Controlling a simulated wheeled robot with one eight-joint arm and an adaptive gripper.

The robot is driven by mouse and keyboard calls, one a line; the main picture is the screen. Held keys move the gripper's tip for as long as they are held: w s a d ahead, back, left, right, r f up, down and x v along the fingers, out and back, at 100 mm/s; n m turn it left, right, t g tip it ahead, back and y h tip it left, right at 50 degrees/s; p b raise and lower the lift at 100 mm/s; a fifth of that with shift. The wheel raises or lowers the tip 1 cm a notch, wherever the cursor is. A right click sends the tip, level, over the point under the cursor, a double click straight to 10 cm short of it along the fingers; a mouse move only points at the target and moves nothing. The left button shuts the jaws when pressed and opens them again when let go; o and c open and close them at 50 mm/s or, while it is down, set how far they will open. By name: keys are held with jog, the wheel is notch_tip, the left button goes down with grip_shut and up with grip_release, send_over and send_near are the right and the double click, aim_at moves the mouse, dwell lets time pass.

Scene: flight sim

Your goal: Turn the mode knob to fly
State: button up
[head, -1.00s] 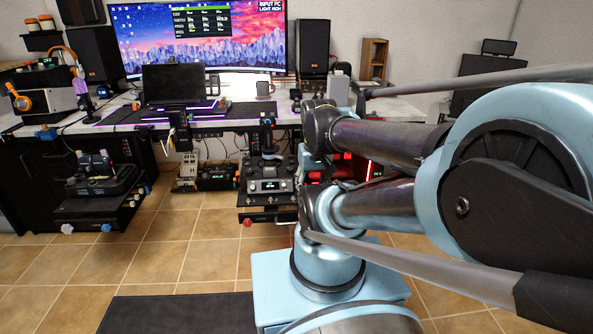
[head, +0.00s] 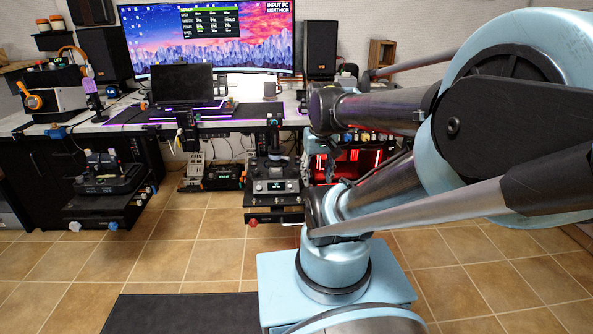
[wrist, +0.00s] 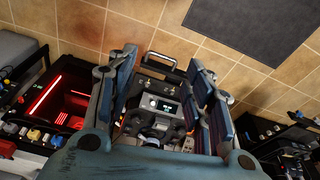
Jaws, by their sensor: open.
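A console with a small lit display (head: 272,187) stands low under the desk in the head view. In the wrist view the same kind of console (wrist: 160,103) shows between my fingers, with small knobs and switches around its display. I cannot tell which knob is the mode knob, and its labels are too small to read. My gripper (wrist: 162,66) is open, with its two blue padded fingers on either side of the console in the picture. No contact with a knob shows. My gripper is not clear in the head view.
A red-lit case (head: 350,165) stands right of the console, partly behind my arm. Another control unit (head: 105,180) with knobs is at left. The desk (head: 225,124) carries a laptop (head: 182,85) and a wide monitor. A dark mat (head: 180,313) lies on open tiled floor.

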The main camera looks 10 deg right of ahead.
jog(key=w+r, duration=0.4)
jog(key=w, duration=0.3)
jog(key=n+g, duration=0.1)
jog(key=g, duration=0.1)
send_over(297, 169)
notch_tip(297, 169, down, 6)
notch_tip(297, 169, down, 17)
jog(key=shift+s+a, duration=0.1)
